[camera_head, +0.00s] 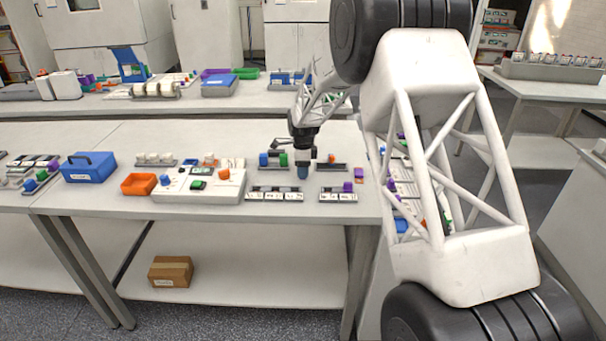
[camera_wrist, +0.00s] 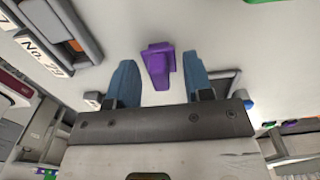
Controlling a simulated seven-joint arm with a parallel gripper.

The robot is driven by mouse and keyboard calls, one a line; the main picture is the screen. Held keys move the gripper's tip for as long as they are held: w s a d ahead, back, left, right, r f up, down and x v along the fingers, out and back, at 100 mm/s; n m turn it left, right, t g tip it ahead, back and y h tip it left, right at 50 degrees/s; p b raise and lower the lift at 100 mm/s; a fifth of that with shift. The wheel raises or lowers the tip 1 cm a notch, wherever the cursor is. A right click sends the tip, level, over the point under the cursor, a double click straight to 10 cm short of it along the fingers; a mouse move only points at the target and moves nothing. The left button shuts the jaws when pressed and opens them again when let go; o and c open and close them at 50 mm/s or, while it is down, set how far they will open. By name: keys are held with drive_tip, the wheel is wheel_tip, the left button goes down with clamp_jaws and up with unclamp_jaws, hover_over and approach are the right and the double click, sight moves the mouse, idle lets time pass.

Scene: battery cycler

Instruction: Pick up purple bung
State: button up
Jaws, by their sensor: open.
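The purple bung (camera_wrist: 157,65) shows in the wrist view on the pale bench top, with a wider block end and a narrower tapering part. It appears between the two blue fingers of my gripper (camera_wrist: 160,75), which are open and apart from it. In the head view my gripper (camera_head: 303,171) points down over the bench, and its finger gap is hard to make out. Two small purple pieces, one upper (camera_head: 358,173) and one lower (camera_head: 347,186), lie to its right. I cannot tell for certain which one the wrist view shows.
Labelled strips, one left (camera_head: 274,196) and one right (camera_head: 338,196), lie in front of my gripper. A rack with blue and green pieces (camera_head: 284,159) stands just left. A white panel with knobs (camera_head: 198,186), an orange tray (camera_head: 139,184) and a blue box (camera_head: 89,167) are farther left.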

idle(0.4)
drive_tip(key=c, duration=0.7)
drive_tip(key=shift+r, duration=0.1)
drive_tip(key=shift+r, duration=0.45)
wheel_tip(320, 180, up, 3)
drive_tip(key=shift+s+f, duration=0.1)
drive_tip(key=shift+f, duration=0.1)
drive_tip(key=s+d, duration=0.1)
drive_tip(key=s, duration=0.4)
drive_tip(key=s+d+r, duration=0.1)
drive_tip(key=s, duration=0.4)
drive_tip(key=s+d, duration=0.1)
drive_tip(key=s, duration=0.4)
drive_tip(key=shift+s+d+r, duration=0.15)
drive_tip(key=shift+s+d, duration=0.05)
drive_tip(key=shift+d, duration=0.1)
drive_tip(key=shift+w, duration=0.1)
